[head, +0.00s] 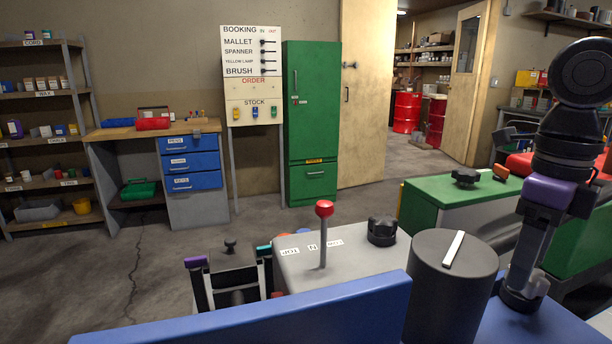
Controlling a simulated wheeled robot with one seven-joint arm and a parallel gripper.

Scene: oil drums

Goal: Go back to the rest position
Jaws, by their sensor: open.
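My gripper (229,257) is low in the left half of the head view, in front of the grey floor. Its two fingers stand apart, one with a purple tip on the left and one with a teal tip on the right. Nothing shows between them. A grey housing (290,262) with a lever with a red ball knob (324,209) and a black knob (382,231) is just right of the gripper. The housing and a blue panel in front hide part of the gripper's surroundings. Dark arm links of mine rise at the right.
A green-topped cabinet (455,196) stands at the right. A workbench (150,130) with blue drawers, a shelf rack (42,98), a green locker (312,115) and a booking board (253,76) line the back wall. Red drums (407,112) show through the doorway. The floor at left is clear.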

